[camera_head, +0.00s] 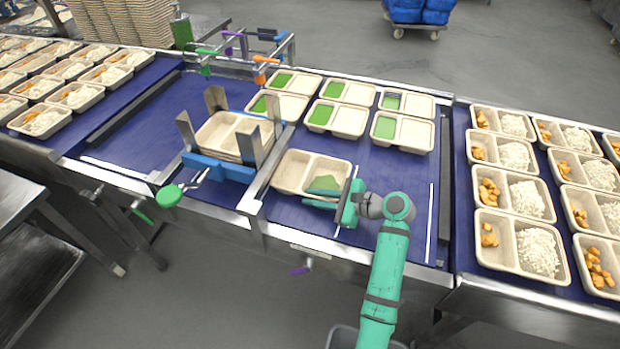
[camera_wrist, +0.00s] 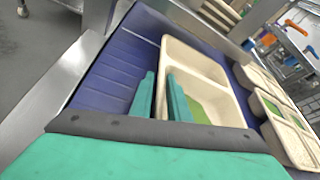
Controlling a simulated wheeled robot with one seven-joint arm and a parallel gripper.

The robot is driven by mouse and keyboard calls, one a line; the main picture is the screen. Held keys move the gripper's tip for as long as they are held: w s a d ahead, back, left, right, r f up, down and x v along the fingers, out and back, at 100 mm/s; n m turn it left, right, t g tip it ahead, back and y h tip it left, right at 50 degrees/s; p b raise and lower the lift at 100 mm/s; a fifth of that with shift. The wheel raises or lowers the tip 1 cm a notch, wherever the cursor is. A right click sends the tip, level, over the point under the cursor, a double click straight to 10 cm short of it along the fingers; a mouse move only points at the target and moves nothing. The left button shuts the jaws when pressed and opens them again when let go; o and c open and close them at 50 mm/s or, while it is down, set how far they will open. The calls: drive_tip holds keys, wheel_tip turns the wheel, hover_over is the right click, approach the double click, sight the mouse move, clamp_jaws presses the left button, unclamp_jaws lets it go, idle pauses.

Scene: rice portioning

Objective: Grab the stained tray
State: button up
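A beige two-compartment tray (camera_head: 292,172) with a green patch in its right compartment sits on the blue belt, just right of the metal guide rail. It also shows in the wrist view (camera_wrist: 195,60), with green inside. My teal gripper (camera_head: 328,192) is at the tray's right front end. In the wrist view my gripper (camera_wrist: 161,92) has its two fingers apart, one outside the tray wall and one over the inside, with the rim between them. I cannot tell whether either finger touches the wall. The finger partly hides the green patch.
Several trays with green in one compartment (camera_head: 337,118) stand behind on the belt. A tray stack (camera_head: 217,132) sits between upright metal guides at left. Filled trays (camera_head: 515,240) line the right belt. Bare belt (camera_head: 400,175) lies right of my gripper.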

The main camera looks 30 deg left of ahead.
clamp_jaws()
drive_tip(key=shift+r, duration=0.1)
